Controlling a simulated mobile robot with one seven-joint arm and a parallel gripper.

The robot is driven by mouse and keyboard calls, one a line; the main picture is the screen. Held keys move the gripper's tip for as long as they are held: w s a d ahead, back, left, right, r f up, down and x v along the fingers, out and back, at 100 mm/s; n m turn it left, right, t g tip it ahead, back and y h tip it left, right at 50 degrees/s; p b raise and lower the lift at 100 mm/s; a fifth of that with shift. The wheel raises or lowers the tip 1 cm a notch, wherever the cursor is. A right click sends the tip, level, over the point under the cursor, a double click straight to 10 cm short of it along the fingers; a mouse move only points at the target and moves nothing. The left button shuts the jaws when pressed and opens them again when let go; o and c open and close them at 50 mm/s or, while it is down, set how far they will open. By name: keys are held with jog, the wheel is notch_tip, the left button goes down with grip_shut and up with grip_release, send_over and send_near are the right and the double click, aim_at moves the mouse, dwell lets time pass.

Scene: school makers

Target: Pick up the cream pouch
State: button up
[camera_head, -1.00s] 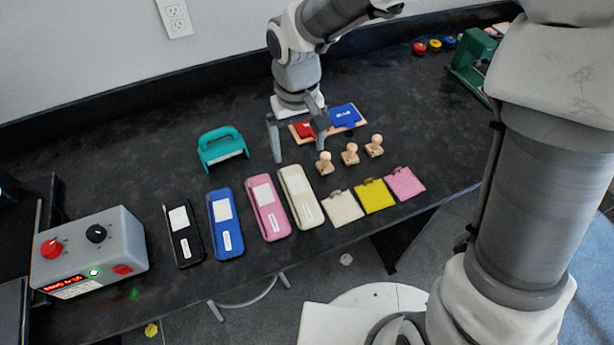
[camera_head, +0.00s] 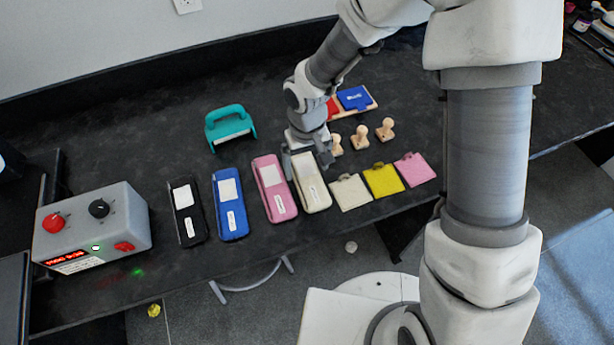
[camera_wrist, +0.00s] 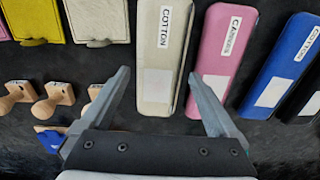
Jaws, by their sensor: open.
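A long cream pouch (camera_head: 313,195) lies flat on the black table, between a long pink pouch (camera_head: 274,190) and a small square cream piece (camera_head: 350,193). My gripper (camera_head: 307,160) is open and empty above the far end of the long cream pouch. In the wrist view, the cream pouch (camera_wrist: 168,45) carries a COTTON label and a blank white patch. It shows between the spread fingers of my gripper (camera_wrist: 159,75), which appear to be above it. The arm hides part of its far end in the head view.
Blue (camera_head: 230,203) and black (camera_head: 187,212) long pouches lie left of the pink one. Yellow (camera_head: 383,180) and pink (camera_head: 414,169) square pieces lie to the right. Wooden stamps (camera_head: 360,138) stand behind them. A teal punch (camera_head: 229,125) and a grey control box (camera_head: 95,230) are left.

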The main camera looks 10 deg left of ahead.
aim_at(307, 178)
notch_tip(307, 178, down, 2)
jog(key=shift+f, duration=0.25)
jog(key=c, duration=1.1)
